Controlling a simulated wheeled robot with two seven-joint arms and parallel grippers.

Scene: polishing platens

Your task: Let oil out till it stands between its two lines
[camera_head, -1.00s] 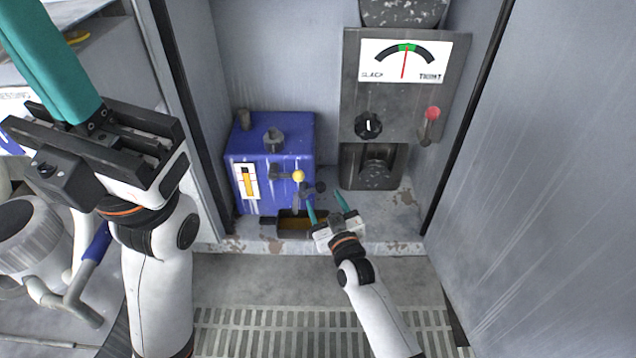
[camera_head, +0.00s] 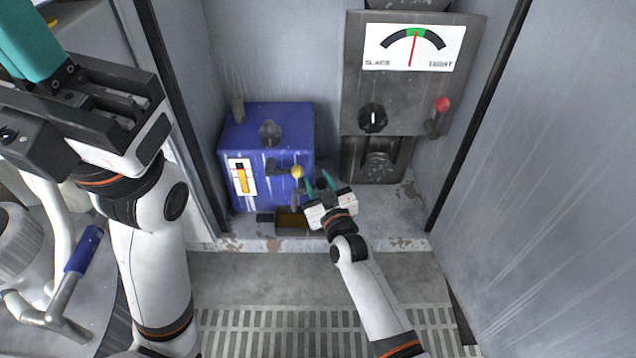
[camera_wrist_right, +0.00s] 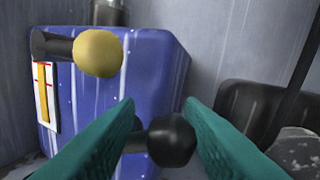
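The blue oil box (camera_head: 275,135) stands at the back left of the cabinet. Its white sight gauge (camera_head: 242,178) shows a yellow oil column with red lines; in the right wrist view the gauge (camera_wrist_right: 45,95) has oil up near the upper red line, the exact level unclear. A yellow ball knob (camera_wrist_right: 98,54) sits on a dark stem at the box front. My right gripper (camera_wrist_right: 160,103) is open, its teal fingers either side of a lower black ball knob (camera_wrist_right: 171,141); contact is unclear. My left gripper (camera_head: 30,45) is at the upper left, far from the box, its fingertips cut off.
A small tray (camera_head: 291,222) with brownish liquid lies below the box front. To the right stands a grey panel (camera_head: 410,95) with a dial, a black knob (camera_head: 372,118) and a red-tipped lever (camera_head: 440,108). Cabinet walls close in both sides.

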